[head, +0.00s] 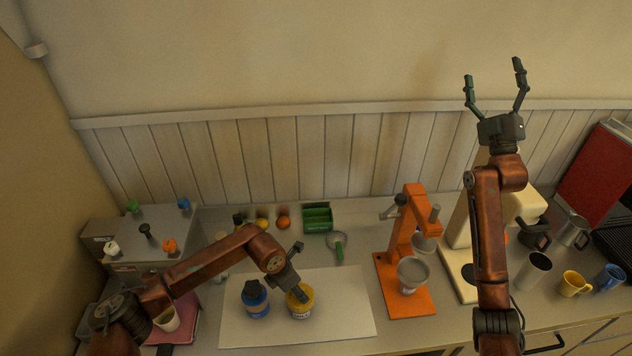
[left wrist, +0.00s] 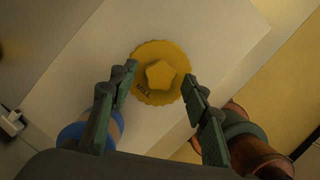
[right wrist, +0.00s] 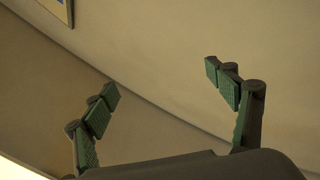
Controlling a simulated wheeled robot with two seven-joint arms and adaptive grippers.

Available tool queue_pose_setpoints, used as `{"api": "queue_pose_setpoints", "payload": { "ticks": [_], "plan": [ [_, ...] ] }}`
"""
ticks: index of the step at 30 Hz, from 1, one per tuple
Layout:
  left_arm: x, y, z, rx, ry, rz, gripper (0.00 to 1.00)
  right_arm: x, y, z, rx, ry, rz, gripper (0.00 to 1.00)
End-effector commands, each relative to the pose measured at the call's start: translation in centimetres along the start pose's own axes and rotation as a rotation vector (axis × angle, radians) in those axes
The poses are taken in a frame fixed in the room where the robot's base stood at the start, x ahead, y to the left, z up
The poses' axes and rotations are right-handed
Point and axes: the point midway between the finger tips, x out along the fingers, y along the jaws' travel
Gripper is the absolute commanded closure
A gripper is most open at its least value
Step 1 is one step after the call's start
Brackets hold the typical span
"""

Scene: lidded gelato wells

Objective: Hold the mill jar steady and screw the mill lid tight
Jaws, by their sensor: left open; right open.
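The mill lid (left wrist: 160,73) is a yellow, scalloped disc with a raised star-shaped knob and the word MILL, seen from above in the left wrist view. In the head view the yellow mill jar (head: 301,312) stands upright on the pale mat, partly hidden by my left gripper. How tightly the lid sits cannot be told. My left gripper (head: 299,291) is open above the lid, its fingers on either side of it in the wrist view; contact is unclear. My right gripper (head: 493,70) is open and empty, raised high before the wall; it also shows in its wrist view (right wrist: 165,78).
A blue jar (head: 256,298) stands close left of the mill jar on the pale mat (head: 352,300). An orange machine (head: 410,222) stands to the right. A green box (head: 318,218), fruit and a round-headed tool (head: 337,243) lie behind. The mat's right part is clear.

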Motion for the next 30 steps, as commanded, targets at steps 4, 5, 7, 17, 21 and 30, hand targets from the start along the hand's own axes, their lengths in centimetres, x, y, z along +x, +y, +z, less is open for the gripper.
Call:
{"api": "queue_pose_setpoints", "payload": {
  "ticks": [4,5,7,17,21,30],
  "plan": [
    [0.0,0.0,0.0,0.0,0.0,0.0,0.56,-0.4,-6.1,-4.0,-0.146,0.054,-0.061,0.2],
    [0.0,0.0,0.0,0.0,0.0,0.0,0.56,-0.5,-7.2,-4.9,-0.176,0.067,-0.072,0.2],
    [0.0,0.0,0.0,0.0,0.0,0.0,0.56,-0.9,-9.8,-6.9,-0.246,0.098,-0.094,0.2],
    [0.0,0.0,0.0,0.0,0.0,0.0,0.56,-3.7,-20.5,-17.9,-0.565,0.277,-0.145,0.2],
    [0.0,0.0,0.0,0.0,0.0,0.0,0.56,-5.4,-24.4,-23.1,-0.691,0.362,-0.142,0.2],
    [0.0,0.0,0.0,0.0,0.0,0.0,0.56,-11.3,-35.3,-23.9,-0.723,0.399,-0.38,0.2]
  ]
}}
